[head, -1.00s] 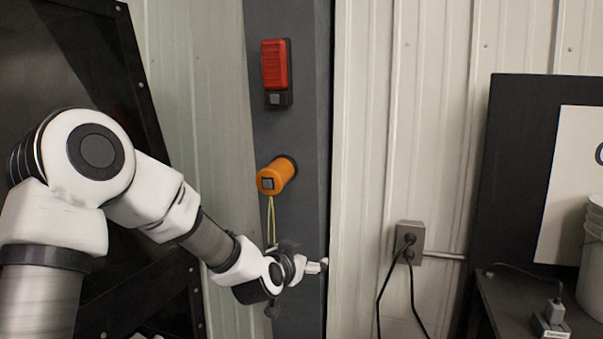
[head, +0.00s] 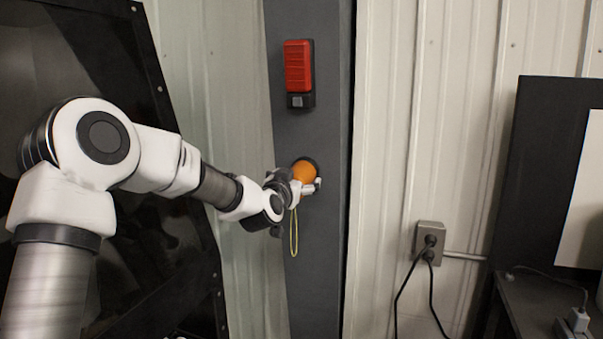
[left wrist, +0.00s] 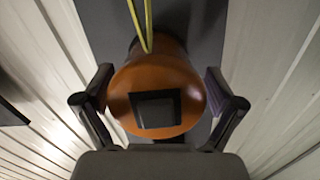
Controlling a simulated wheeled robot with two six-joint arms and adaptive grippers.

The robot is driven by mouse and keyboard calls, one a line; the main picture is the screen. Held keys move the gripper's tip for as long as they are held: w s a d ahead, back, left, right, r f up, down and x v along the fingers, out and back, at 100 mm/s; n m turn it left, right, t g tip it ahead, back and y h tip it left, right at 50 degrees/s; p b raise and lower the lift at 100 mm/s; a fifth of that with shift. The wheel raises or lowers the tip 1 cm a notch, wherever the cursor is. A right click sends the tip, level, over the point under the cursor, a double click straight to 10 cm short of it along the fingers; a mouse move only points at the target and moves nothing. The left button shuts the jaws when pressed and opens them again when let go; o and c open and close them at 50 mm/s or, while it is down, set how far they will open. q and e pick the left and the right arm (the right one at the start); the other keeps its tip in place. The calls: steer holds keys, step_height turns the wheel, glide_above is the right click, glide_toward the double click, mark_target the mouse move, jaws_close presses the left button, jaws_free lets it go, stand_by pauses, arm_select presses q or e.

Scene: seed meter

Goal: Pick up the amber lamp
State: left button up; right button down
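The amber lamp (head: 304,171) is an orange rounded cylinder on the dark grey post, with a yellow cord loop (head: 293,238) hanging below it. My left gripper (head: 306,187) is at the lamp and hides part of it in the head view. In the left wrist view the lamp (left wrist: 155,78) fills the middle, its dark square patch facing the camera. The two fingers of the left gripper (left wrist: 158,88) are spread, one on each side of the lamp, with narrow gaps that are hard to judge. My right gripper is not in view.
A red lamp-like device (head: 299,66) sits higher on the grey post (head: 318,265). An outlet box (head: 429,238) with black cables is on the pale ribbed wall at right. A dark panel (head: 100,60) stands behind my left arm.

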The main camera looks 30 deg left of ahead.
arm_select(q)
steer(key=shift+d+r, duration=0.1)
steer(key=shift+d, duration=0.15)
steer(key=c, duration=0.9)
steer(key=shift+a, duration=0.1)
